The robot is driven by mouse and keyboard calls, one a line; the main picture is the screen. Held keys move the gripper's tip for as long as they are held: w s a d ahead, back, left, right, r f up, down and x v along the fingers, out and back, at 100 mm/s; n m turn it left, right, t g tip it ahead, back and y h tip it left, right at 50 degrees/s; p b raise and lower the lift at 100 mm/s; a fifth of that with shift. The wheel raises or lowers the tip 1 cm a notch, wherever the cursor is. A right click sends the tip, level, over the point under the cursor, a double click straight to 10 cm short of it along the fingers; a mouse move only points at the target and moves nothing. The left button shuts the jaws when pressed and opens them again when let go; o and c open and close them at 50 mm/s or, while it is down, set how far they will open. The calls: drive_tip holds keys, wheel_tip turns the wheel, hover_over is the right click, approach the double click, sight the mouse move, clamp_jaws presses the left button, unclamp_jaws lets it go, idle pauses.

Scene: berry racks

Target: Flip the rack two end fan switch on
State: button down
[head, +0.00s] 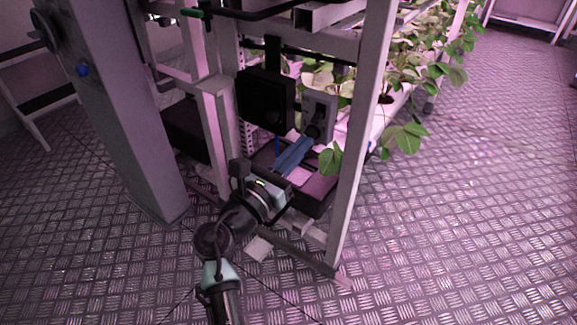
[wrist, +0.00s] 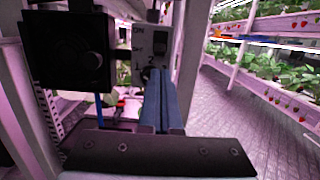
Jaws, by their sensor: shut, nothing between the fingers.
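A light grey switch box (head: 320,103) is mounted on the end of the rack (head: 357,150). It also shows in the wrist view (wrist: 141,42), with printed markings including a 2 and dark switch parts on its face. Which way the switch is set cannot be told. My gripper (head: 304,143) has blue fingers, shut together and empty. The fingertips (wrist: 163,74) are just in front of the lower part of the box and hide some of it; whether they touch it cannot be told.
A black square unit (head: 265,98) hangs just left of the switch box. Leafy plants (head: 405,135) grow along the rack on the right. A wide grey post (head: 118,110) stands at left. The patterned metal floor (head: 470,220) is clear on the right.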

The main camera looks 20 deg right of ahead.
sight(320, 123)
drive_tip(key=shift+b+x, duration=0.6)
drive_tip(key=shift+x, duration=1.35)
drive_tip(key=shift+r+p, duration=0.2)
drive_tip(key=shift+p, duration=0.45)
drive_tip(key=shift+r+p, duration=0.1)
drive_tip(key=shift+p, duration=0.4)
drive_tip(key=shift+a, duration=0.1)
drive_tip(key=shift+g+y+p, duration=0.3)
drive_tip(key=shift+p, duration=0.2)
